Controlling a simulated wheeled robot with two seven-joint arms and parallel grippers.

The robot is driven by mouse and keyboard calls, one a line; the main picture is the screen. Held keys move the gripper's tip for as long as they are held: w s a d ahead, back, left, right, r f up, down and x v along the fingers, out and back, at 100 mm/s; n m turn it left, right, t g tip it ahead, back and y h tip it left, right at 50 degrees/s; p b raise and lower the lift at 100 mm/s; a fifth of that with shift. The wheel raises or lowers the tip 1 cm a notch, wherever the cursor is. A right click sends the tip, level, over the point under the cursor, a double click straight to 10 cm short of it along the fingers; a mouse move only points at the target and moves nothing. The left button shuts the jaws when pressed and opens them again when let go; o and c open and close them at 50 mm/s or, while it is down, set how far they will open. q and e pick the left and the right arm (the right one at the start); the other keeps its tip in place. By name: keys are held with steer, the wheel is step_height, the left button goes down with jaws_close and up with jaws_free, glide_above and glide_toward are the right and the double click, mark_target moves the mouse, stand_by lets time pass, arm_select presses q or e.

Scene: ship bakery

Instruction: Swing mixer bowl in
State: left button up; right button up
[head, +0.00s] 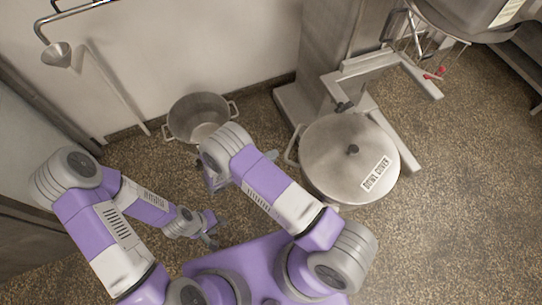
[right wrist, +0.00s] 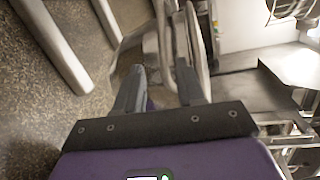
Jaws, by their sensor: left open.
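The round steel mixer bowl (head: 318,190) stands at the mixer's forked cradle (head: 425,82), its top closed by a lid labelled "BOWL COVER" (head: 325,140). A loop handle (head: 292,148) sticks out on the bowl's left side. My right gripper (head: 274,157) is close to that handle. In the right wrist view, the jaws of my right gripper (right wrist: 160,72) are apart, with a metal bar that looks like the handle (right wrist: 162,35) at or between the fingertips; I cannot tell if they touch. My left gripper (head: 213,236) is open and empty, low over the floor, away from the bowl.
A two-handled steel pot (head: 199,112) stands on the floor by the wall, left of the bowl. The mixer column (head: 340,55) rises behind the bowl. A large metal vessel with red-handled fittings (head: 480,18) is at upper right. The speckled floor (head: 470,190) right of the bowl is clear.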

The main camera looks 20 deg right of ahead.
steer(key=p+v, duration=0.1)
steer(key=v, duration=0.6)
steer(key=shift+c, duration=0.2)
